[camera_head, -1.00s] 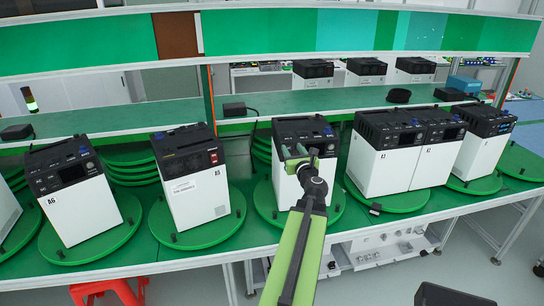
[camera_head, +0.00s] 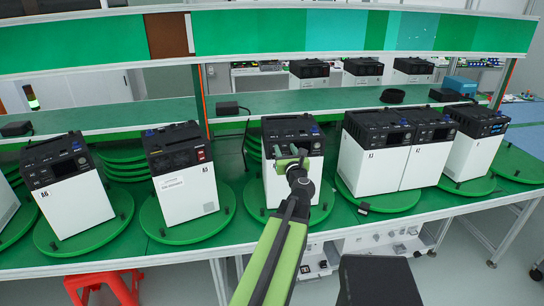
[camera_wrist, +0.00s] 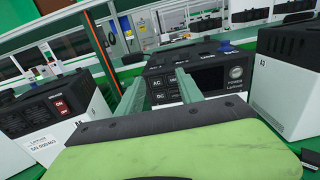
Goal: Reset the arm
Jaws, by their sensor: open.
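My green arm reaches up from the bottom of the head view, and my gripper (camera_head: 288,160) is in front of the middle white-and-black power unit (camera_head: 296,178). In the wrist view my gripper (camera_wrist: 186,88) shows two green fingers spread apart with nothing between them. The black front panel of the middle unit (camera_wrist: 210,79) stands just beyond the fingers. I cannot tell whether the fingers touch it.
Unit A5 (camera_head: 185,195) stands left of my arm and unit A3 (camera_head: 366,165) to the right, each on a green turntable. A6 (camera_head: 76,210) is farther left. A shelf (camera_head: 350,102) runs behind. A red stool (camera_head: 103,285) sits below the bench.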

